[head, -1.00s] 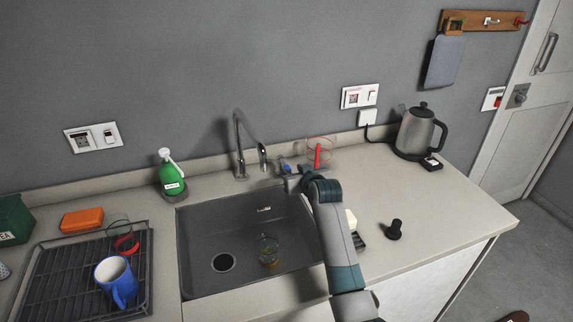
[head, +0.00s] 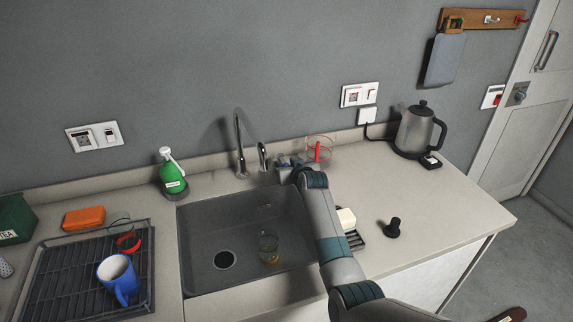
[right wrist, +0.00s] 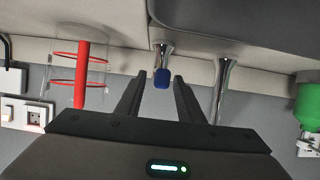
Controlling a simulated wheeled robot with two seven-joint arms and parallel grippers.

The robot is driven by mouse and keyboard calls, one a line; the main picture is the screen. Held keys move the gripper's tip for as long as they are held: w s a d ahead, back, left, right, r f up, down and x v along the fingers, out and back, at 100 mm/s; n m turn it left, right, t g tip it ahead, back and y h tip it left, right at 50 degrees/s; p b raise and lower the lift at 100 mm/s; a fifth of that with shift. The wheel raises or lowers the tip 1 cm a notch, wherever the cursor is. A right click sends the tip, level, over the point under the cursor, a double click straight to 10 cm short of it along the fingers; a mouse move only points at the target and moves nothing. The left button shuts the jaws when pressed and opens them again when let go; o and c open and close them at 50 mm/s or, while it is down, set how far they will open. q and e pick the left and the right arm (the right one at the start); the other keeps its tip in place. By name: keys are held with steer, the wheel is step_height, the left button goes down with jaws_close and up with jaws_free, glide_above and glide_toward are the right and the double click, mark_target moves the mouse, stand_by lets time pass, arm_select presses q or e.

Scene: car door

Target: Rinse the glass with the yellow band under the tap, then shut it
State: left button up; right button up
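The glass with the yellow band (head: 269,248) stands in the right part of the grey sink (head: 205,225), right of the drain. The chrome tap (head: 240,160) rises behind the sink, and I see no water stream. Its blue-tipped lever (right wrist: 162,78) shows in the right wrist view between my right fingertips. My right gripper (right wrist: 158,76) is open, with a gap on each side of the blue tip. In the head view my right gripper (head: 285,165) is at the tap's right side, partly hidden by my wrist. My left gripper is out of view.
A clear holder with red rings (head: 319,148) stands close right of my right gripper. A green bottle (head: 173,178) is left of the tap. A rack (head: 65,275) holds a blue mug (head: 116,275) and a red-banded glass (head: 128,241). A kettle (head: 416,130) is at the right.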

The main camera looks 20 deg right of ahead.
steer(key=shift+c, duration=0.3)
jaws_close()
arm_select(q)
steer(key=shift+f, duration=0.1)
arm_select(e)
steer(key=shift+w+d+n+y+b, duration=0.1)
steer(key=shift+d+n+y+b, duration=0.55)
steer(key=shift+y+b, duration=0.4)
arm_select(q)
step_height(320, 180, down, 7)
steer(key=b, duration=0.5)
arm_select(e)
steer(key=shift+w+d+n+g+y, duration=0.15)
steer(key=shift+d+n+g+y, duration=0.25)
steer(key=shift+n+y, duration=0.5)
steer(key=n+y+b, duration=0.1)
steer(key=b, duration=0.3)
steer(key=shift+w+d+r+n+g+y+b, duration=0.2)
steer(key=shift+d+n+g+y+b, duration=0.1)
steer(key=shift+d+n+y+b, duration=0.1)
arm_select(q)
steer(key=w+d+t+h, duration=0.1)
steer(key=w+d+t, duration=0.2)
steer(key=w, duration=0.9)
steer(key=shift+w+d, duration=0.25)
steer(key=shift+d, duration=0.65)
